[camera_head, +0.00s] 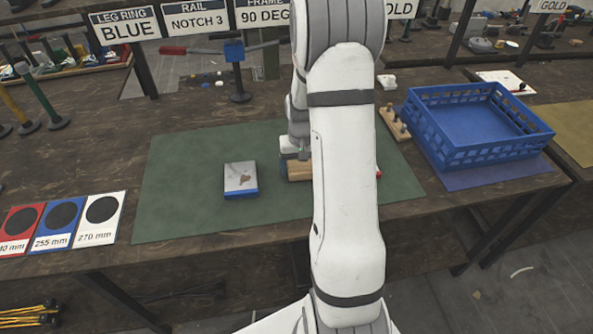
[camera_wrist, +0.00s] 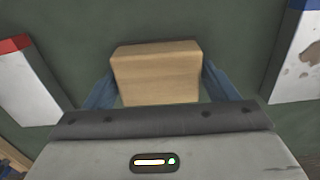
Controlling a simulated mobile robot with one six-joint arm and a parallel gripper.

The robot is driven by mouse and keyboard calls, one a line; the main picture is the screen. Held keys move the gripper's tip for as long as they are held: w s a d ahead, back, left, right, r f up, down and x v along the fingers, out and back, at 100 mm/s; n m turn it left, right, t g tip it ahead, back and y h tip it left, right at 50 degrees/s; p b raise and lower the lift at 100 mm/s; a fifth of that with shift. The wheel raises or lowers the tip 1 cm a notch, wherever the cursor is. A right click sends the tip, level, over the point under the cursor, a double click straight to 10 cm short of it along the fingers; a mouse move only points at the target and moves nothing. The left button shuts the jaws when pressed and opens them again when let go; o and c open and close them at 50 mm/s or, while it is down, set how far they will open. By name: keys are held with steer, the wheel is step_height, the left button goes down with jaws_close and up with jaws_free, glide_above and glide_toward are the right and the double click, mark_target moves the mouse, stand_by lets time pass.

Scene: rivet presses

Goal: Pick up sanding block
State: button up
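A plain tan wooden block, which looks like the sanding block (camera_head: 299,171), lies on the green mat, partly hidden behind my arm in the head view. In the wrist view the wooden block (camera_wrist: 157,75) sits between the two blue fingers of my gripper (camera_wrist: 160,84). The fingers run close along both its sides. I cannot tell whether they press on it. In the head view the fingers are mostly hidden by the arm and wrist.
A grey-topped blue block (camera_head: 240,179) lies left of the wooden one, also in the wrist view (camera_wrist: 298,55). A red-ended block (camera_wrist: 25,80) lies on its other side. A blue crate (camera_head: 470,155) stands right. The left of the green mat (camera_head: 180,190) is clear.

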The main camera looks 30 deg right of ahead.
mark_target(301, 164)
steer(key=c, duration=0.6)
steer(key=shift+r, duration=0.15)
step_height(301, 164, up, 10)
steer(key=shift+f, duration=0.1)
